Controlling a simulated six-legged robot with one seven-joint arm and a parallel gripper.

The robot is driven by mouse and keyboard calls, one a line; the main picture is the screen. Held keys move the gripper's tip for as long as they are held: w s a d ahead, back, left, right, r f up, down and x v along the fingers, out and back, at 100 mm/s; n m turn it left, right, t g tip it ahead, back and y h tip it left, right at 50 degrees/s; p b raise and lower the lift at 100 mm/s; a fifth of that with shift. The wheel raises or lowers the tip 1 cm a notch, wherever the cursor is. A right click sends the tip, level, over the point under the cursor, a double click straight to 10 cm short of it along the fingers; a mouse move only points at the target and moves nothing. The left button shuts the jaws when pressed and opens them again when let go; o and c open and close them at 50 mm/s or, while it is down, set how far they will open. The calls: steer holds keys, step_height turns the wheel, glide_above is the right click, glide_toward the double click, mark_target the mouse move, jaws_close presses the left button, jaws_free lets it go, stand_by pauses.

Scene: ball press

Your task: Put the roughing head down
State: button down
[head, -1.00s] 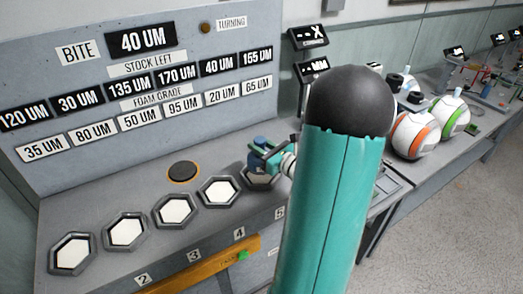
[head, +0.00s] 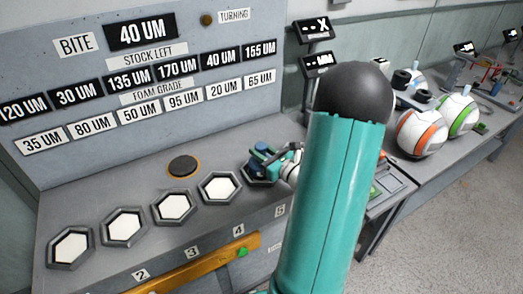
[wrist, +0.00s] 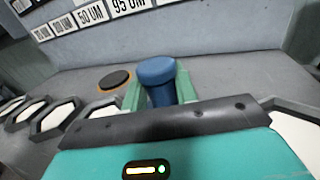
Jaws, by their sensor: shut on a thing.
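A blue knob-like piece, which I take for the roughing head (wrist: 157,78), is upright between the green fingers of my gripper (wrist: 160,92) in the wrist view. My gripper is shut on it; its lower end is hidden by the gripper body. In the head view my gripper (head: 264,163) is over the fifth hexagonal pad, right of the fourth pad (head: 220,188), and covers most of it. I cannot tell whether the head touches the bench. A dark round disc with an orange ring (head: 183,166) lies on the bench to the left, also in the wrist view (wrist: 115,80).
A row of white hexagonal pads (head: 173,207) runs along the grey bench, with a panel (head: 65,125) of micron labels behind. My own teal arm link blocks the middle right. Striped balls (head: 420,133) sit on a farther bench at right.

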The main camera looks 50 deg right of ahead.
steer(key=c, duration=1.1)
jaws_free()
steer(key=shift+f, duration=0.15)
steer(key=shift+s, duration=0.25)
steer(key=s, duration=1.1)
steer(key=shift+s+a+r, duration=0.2)
steer(key=shift+s+a, duration=0.05)
